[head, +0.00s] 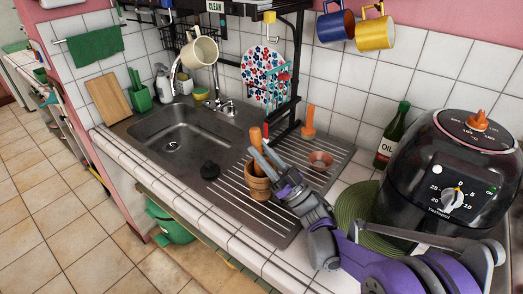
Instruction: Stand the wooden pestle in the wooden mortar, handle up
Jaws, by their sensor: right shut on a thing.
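The wooden mortar (258,187) stands upright on the ribbed metal drainboard, right of the sink basin. The wooden pestle (256,137) is upright right over the mortar, its top end showing above my fingers. My right gripper (261,156) reaches in from the lower right and is shut on the pestle at the mortar's mouth. The pestle's lower part is hidden by the fingers and the mortar, so I cannot tell if it touches the bottom. My left gripper is not in view.
A small copper-coloured bowl (321,160) and an orange-handled tool (308,122) are right of the mortar. A black air fryer (440,170), a green round mat (352,207) and an oil bottle (393,135) stand further right. A black rack post rises behind; the sink basin (185,135) is left.

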